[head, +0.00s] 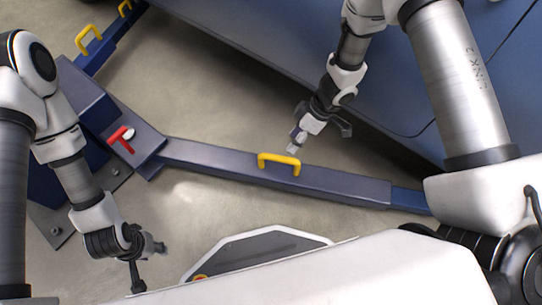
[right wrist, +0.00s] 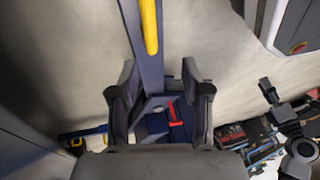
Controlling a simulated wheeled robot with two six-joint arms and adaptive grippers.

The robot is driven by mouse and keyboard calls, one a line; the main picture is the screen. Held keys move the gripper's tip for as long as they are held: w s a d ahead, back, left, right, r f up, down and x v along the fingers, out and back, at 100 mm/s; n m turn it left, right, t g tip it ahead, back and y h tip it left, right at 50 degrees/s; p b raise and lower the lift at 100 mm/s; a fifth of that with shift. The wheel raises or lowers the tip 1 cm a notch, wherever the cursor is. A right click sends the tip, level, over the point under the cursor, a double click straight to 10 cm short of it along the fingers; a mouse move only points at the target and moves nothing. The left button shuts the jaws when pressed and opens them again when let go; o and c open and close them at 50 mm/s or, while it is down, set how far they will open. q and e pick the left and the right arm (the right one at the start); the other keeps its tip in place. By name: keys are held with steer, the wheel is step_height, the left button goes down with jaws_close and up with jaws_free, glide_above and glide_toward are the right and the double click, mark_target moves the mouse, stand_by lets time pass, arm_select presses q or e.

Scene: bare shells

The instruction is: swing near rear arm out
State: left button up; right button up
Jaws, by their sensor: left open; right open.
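My left gripper (head: 149,268) is open and empty, low at the left, in front of the base.
A red lever (head: 121,140) sits on the blue base, which has a bolted plate (head: 62,222). Another blue arm with a yellow handle (head: 88,40) lies at upper left. The blue car (head: 270,35) fills the upper right. Floor (head: 215,105) between car and beam is clear.

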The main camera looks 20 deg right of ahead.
mark_target(280, 157)
steer(key=b+x, duration=0.2)
steer(key=x, duration=0.1)
steer(key=b+x, duration=0.3)
steer(key=x, duration=0.1)
steer(key=w+d+b+x, duration=0.1)
steer(key=b+x, duration=0.1)
steer(key=x, duration=0.1)
steer(key=shift+f, duration=0.65)
arm_select(q)
step_height(280, 157, down, 10)
arm_select(e)
steer(key=shift+r, duration=0.1)
jaws_close()
arm_select(q)
steer(key=shift+s+r, duration=0.1)
steer(key=shift+s, duration=0.05)
